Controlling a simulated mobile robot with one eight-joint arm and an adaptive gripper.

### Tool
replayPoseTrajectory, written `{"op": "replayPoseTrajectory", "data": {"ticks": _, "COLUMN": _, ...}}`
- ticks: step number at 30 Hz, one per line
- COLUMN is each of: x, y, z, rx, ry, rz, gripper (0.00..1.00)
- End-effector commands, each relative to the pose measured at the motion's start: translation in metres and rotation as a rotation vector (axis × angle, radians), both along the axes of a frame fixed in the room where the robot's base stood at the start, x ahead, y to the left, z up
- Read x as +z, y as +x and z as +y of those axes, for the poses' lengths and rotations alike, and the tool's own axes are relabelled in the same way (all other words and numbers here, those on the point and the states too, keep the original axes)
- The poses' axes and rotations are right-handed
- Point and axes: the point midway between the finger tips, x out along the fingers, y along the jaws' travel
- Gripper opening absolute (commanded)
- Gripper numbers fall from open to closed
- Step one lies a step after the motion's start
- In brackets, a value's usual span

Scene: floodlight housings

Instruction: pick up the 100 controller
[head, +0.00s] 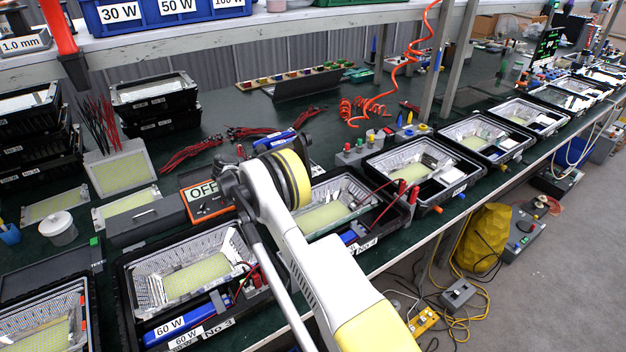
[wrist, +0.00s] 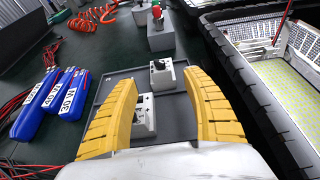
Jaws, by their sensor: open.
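Three blue controllers lie side by side at the left of the wrist view: a left one (wrist: 34,104), a middle one (wrist: 55,92) and a right one (wrist: 70,97). Their white labels are turned and too small to read surely, so I cannot tell which is the 100. Blue controllers also show in the head view (head: 272,142), partly hidden behind my arm. My gripper (wrist: 158,80) is open and empty, its two yellow fingers apart. It is to the right of the blue controllers, over a grey tray (wrist: 172,124). My gripper's fingers are hidden in the head view.
Two small white switch boxes stand on the grey tray, one nearer (wrist: 144,112) and one farther (wrist: 163,73). A black floodlight housing (wrist: 235,80) is close on the right. Red wires (wrist: 30,172) lie near the controllers. An OFF box (head: 205,197) stands left of my arm.

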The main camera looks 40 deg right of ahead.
Motion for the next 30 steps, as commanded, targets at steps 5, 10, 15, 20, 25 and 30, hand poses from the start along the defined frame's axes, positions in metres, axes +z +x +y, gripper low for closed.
{"op": "replayPoseTrajectory", "data": {"ticks": 5, "x": -0.006, "y": -0.002, "z": -0.016, "rx": -0.005, "ry": 0.004, "rz": 0.001, "gripper": 0.58}}
{"op": "replayPoseTrajectory", "data": {"ticks": 10, "x": -0.018, "y": -0.004, "z": -0.04, "rx": -0.006, "ry": 0.004, "rz": 0.0, "gripper": 0.58}}
{"op": "replayPoseTrajectory", "data": {"ticks": 15, "x": -0.027, "y": -0.005, "z": -0.064, "rx": -0.005, "ry": 0.004, "rz": 0.001, "gripper": 0.58}}
{"op": "replayPoseTrajectory", "data": {"ticks": 20, "x": -0.026, "y": -0.005, "z": -0.067, "rx": -0.004, "ry": 0.004, "rz": 0.0, "gripper": 0.58}}
{"op": "replayPoseTrajectory", "data": {"ticks": 25, "x": -0.026, "y": -0.005, "z": -0.067, "rx": -0.003, "ry": 0.004, "rz": 0.0, "gripper": 0.32}}
{"op": "replayPoseTrajectory", "data": {"ticks": 30, "x": -0.026, "y": -0.005, "z": -0.067, "rx": -0.003, "ry": 0.004, "rz": 0.0, "gripper": 0.0}}
